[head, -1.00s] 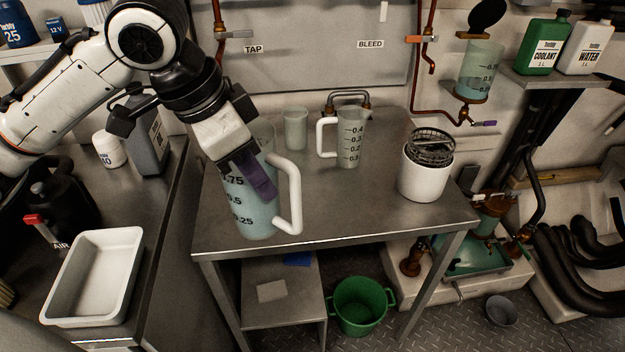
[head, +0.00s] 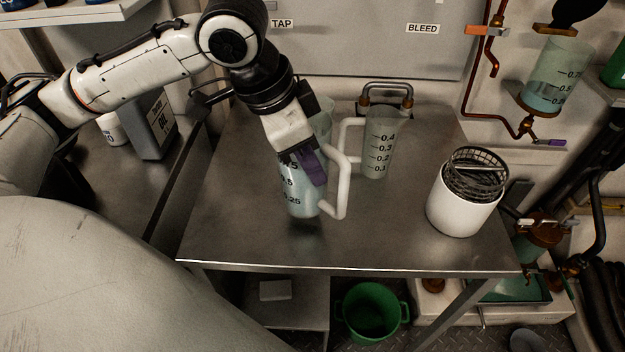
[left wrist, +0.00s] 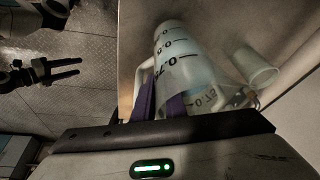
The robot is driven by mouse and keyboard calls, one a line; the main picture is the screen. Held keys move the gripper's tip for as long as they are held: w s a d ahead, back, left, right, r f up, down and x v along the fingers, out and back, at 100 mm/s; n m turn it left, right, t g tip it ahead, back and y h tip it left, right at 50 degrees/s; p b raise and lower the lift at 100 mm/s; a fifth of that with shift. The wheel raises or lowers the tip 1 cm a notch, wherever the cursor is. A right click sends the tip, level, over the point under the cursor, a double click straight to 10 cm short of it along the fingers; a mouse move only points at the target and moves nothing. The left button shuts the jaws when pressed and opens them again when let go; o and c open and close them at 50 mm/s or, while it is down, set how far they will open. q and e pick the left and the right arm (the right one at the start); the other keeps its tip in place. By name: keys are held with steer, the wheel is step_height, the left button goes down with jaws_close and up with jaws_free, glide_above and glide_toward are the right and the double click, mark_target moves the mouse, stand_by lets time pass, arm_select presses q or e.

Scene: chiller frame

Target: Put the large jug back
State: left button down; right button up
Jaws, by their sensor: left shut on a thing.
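The large jug (head: 303,200), clear with black marks and bluish liquid, is upright over the left-middle of the steel table, its white handle (head: 343,185) to the right. My left gripper (head: 312,165), with purple fingers, is shut on it near the handle. A dark shadow lies under its base; I cannot tell for sure whether it touches the table. The jug (left wrist: 175,50) and the purple fingers (left wrist: 160,103) fill the middle of the left wrist view. My right gripper (left wrist: 65,69) shows at the left of that view, its fingers apart and empty.
A smaller jug (head: 378,150) stands close behind on the right, below a bent pipe. A clear beaker (head: 324,112) is partly hidden behind my gripper. A white tub with a mesh basket (head: 462,205) stands at the right. The table's front middle (head: 370,235) is bare.

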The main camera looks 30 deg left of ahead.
mark_target(312, 195)
arm_select(q)
step_height(312, 195, down, 3)
steer(key=shift+f+b, duration=0.2)
steer(key=shift+b, duration=0.1)
steer(key=shift+w+r, duration=0.1)
steer(key=c, duration=1.8)
jaws_free()
steer(key=p+v, duration=0.2)
steer(key=v, duration=1)
